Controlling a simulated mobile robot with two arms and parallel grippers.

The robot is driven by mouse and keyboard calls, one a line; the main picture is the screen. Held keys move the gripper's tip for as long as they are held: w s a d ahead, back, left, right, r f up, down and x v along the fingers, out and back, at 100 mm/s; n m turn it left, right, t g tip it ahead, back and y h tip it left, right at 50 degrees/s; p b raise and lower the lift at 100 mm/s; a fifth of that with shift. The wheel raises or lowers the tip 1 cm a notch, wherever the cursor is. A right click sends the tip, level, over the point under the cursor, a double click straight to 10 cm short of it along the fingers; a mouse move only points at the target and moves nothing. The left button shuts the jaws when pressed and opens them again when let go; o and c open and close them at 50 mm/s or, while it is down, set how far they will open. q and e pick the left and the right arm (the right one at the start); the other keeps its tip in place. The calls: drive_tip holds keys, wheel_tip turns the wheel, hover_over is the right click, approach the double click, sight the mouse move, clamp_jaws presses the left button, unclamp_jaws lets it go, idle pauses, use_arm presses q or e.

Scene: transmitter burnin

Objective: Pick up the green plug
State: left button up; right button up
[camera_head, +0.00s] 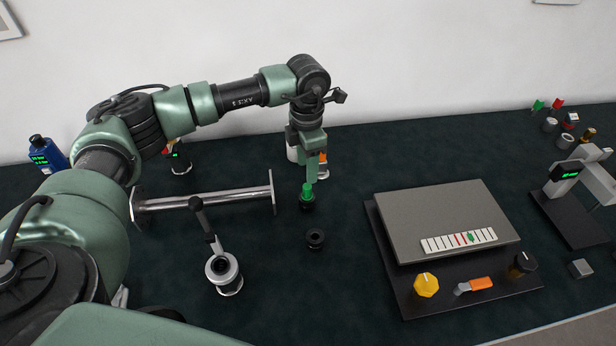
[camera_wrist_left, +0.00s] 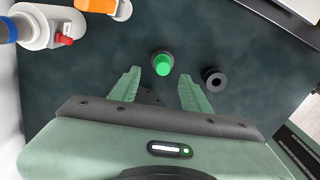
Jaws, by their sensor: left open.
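The green plug (camera_head: 307,192) stands upright in a dark round base on the table, near the middle of the head view. In the left wrist view the green plug (camera_wrist_left: 162,65) shows just ahead of the fingertips, roughly between their lines. My left gripper (camera_head: 313,172) points down right above the plug. It also shows in the left wrist view (camera_wrist_left: 158,80), with its two green fingers apart and nothing between them. From the head view I cannot tell whether the fingers touch the plug. My right gripper is not in view.
An empty black ring socket (camera_head: 315,238) sits close to the plug. A metal bar stand (camera_head: 205,200) lies to the left, with a grey cylinder (camera_head: 224,272) in front. A grey panel box (camera_head: 445,222) with knobs fills the right. A white and orange item (camera_head: 322,172) stands behind.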

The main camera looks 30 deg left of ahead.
sight(307, 186)
use_arm(q)
drive_tip(key=shift+s+f, duration=0.2)
drive_tip(key=shift+f, duration=0.7)
drive_tip(key=f+p, duration=0.1)
drive_tip(key=f, duration=0.1)
drive_tip(key=f+p, duration=0.1)
drive_tip(key=f, duration=0.1)
drive_tip(key=shift+d+f+p, duration=0.2)
drive_tip(key=shift+f+p, duration=0.1)
drive_tip(key=shift+p, duration=0.05)
drive_tip(key=shift+f, duration=0.55)
clamp_jaws()
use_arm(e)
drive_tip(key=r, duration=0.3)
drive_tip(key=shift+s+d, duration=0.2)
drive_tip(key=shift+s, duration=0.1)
